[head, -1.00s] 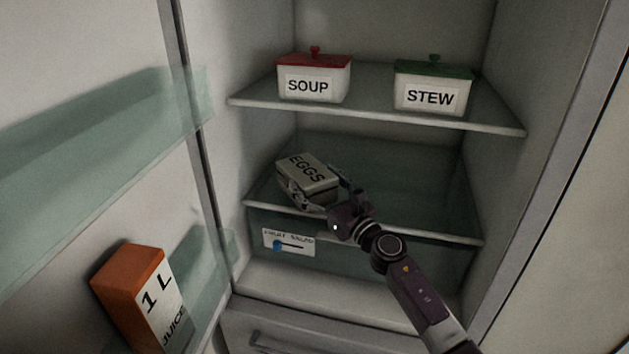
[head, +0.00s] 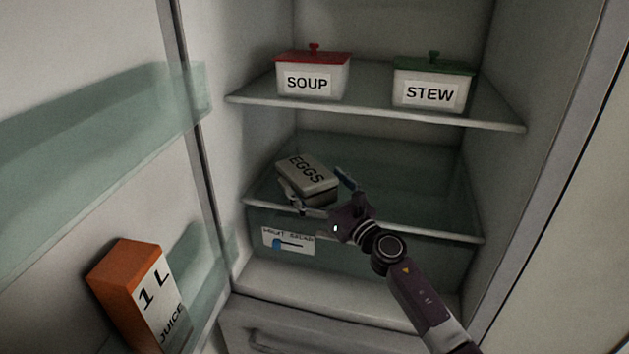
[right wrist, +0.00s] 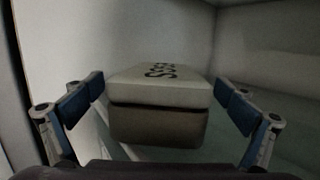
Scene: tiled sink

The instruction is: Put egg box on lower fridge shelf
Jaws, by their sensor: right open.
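The egg box (head: 309,182) is a small grey-beige box with EGGS on its lid. It sits on the left part of the lower fridge shelf (head: 420,215), near the front edge. In the right wrist view the egg box (right wrist: 160,105) lies between the two blue finger pads, with a gap on each side. My right gripper (head: 322,192) is open around the near end of the box, its arm coming in from the lower right. The right gripper (right wrist: 165,112) also shows open in the wrist view. My left gripper is not in view.
The upper shelf (head: 370,108) holds a red-lidded SOUP container (head: 312,75) and a green-lidded STEW container (head: 432,84). An orange juice carton (head: 135,290) stands in the door at lower left. The right part of the lower shelf is clear.

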